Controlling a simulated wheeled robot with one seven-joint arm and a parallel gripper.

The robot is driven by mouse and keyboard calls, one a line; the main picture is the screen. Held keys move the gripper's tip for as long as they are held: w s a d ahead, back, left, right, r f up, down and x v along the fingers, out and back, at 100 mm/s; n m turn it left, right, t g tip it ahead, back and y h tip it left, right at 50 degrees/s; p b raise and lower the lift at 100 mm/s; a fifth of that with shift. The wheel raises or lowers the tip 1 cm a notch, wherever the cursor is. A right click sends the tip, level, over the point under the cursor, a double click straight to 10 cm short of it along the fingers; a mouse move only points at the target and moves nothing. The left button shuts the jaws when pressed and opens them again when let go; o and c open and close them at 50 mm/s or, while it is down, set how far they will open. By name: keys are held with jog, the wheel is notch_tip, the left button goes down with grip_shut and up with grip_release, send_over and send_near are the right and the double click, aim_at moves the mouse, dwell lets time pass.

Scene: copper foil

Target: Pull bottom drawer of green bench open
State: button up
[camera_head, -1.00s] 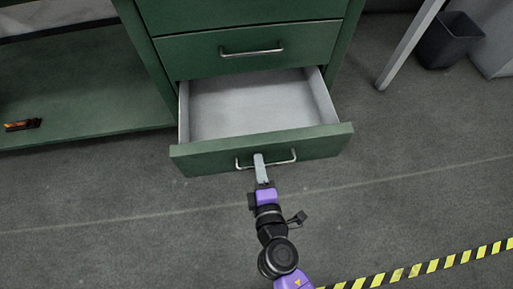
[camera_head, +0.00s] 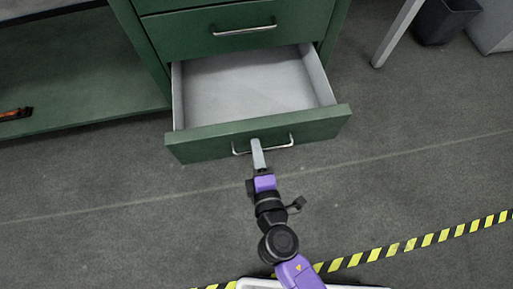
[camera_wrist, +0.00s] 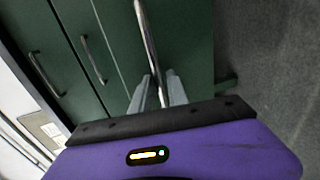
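The green bench's bottom drawer (camera_head: 190,147) is pulled far out, and its pale grey inside (camera_head: 250,88) is empty. Its silver bar handle (camera_head: 285,141) runs across the drawer front. My gripper (camera_head: 257,147) is at the middle of this handle. In the wrist view, the handle bar (camera_wrist: 148,35) passes between the two grey fingers of my gripper (camera_wrist: 160,90), which are closed in on it. The fingertips' exact contact is hard to make out.
A shut green drawer (camera_head: 190,38) with its own handle is above. A low green shelf (camera_head: 90,95) extends left with an orange-black tool (camera_head: 15,114). A dark bin (camera_head: 445,20) and grey leg (camera_head: 398,32) stand right. Yellow-black tape (camera_head: 430,240) crosses the floor.

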jog(key=v, duration=0.7)
jog(key=shift+s, duration=0.25)
jog(key=shift+d, duration=0.1)
